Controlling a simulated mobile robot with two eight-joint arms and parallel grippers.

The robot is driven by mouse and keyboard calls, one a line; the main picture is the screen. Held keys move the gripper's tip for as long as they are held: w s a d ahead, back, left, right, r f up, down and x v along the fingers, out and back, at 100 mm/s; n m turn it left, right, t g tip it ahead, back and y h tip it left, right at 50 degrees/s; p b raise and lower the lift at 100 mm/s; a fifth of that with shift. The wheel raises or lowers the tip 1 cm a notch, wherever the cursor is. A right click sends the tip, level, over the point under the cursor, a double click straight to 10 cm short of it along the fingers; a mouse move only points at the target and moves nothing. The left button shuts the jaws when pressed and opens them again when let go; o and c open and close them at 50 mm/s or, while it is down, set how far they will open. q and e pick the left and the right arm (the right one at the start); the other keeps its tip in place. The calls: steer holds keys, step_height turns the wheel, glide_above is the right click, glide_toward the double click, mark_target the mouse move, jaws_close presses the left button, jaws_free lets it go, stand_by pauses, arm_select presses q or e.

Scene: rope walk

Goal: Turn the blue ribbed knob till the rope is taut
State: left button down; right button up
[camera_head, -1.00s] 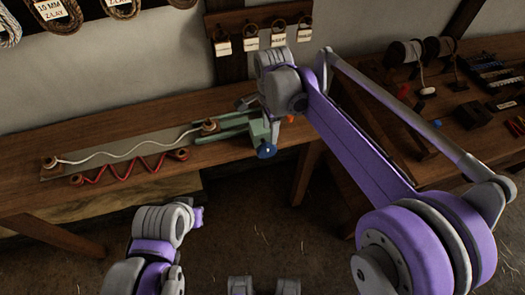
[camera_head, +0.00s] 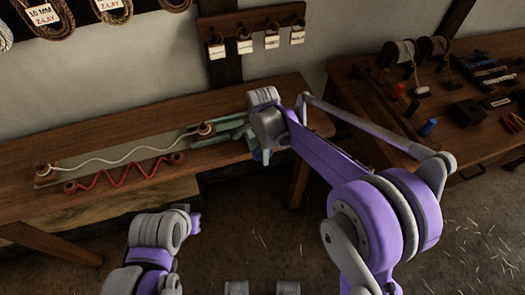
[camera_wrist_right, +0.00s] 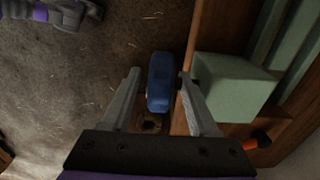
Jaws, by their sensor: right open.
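The blue ribbed knob (camera_wrist_right: 160,82) stands between the two open fingers of my right gripper (camera_wrist_right: 155,98) in the right wrist view. The right finger is very close to the knob or touches it; the left finger is apart from it. In the head view my right gripper largely hides the knob (camera_head: 257,156). The pale rope (camera_head: 123,159) runs in loose waves between two wooden bobbins above a grey strip, so it is slack. The green tensioner block (camera_wrist_right: 232,85) sits right of the knob. My left arm is at the lower left; its fingers do not show.
A red zigzag cord (camera_head: 122,175) lies in front of the pale rope on the wooden bench (camera_head: 50,212). A second table (camera_head: 465,140) at the right holds spools and tools. Tagged rope coils hang on the wall. Open floor lies in front of the bench.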

jaws_close()
stand_by(0.5)
steer(key=g+y+b, duration=0.1)
steer(key=y, duration=0.2)
steer(key=shift+w+d+b, duration=0.1)
steer(key=shift+d+b, duration=0.1)
steer(key=shift+b, duration=0.15)
steer(key=shift+g+y+b, duration=0.6)
steer(key=shift+y+b, duration=0.55)
steer(key=shift+y, duration=0.55)
jaws_free()
